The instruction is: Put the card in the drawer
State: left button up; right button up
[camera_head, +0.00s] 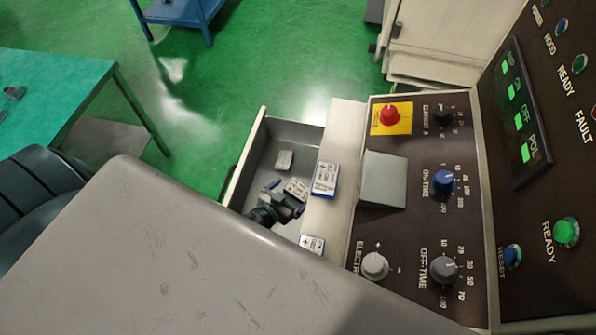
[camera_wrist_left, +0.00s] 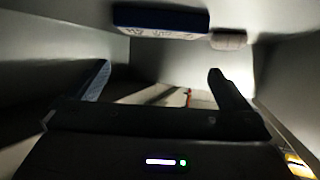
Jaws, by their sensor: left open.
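The open drawer (camera_head: 240,172) is a pale box with a grey inside, left of the control panel. A card with printed markings (camera_head: 297,187) lies in it beside my left gripper (camera_head: 287,206), which is inside the drawer and open. In the left wrist view, a blue-edged card with a printed face (camera_wrist_left: 160,20) lies beyond the gripper's spread fingers (camera_wrist_left: 158,88), with nothing between them. Two more blue-and-white printed cards, one upper (camera_head: 325,178) and one lower (camera_head: 312,243), show by the drawer's right side. My right gripper is not in view.
A small grey block (camera_head: 284,160) lies deeper in the drawer. The control panel (camera_head: 405,235) with knobs and a grey raised box (camera_head: 383,180) stands at the right. A green-topped table (camera_head: 60,85) is at the left; green floor between is clear.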

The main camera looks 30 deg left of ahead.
pick_arm(q)
jog(key=d+v, duration=0.1)
jog(key=v, duration=0.6)
jog(key=shift+a, duration=0.5)
jog(key=shift+r, duration=0.1)
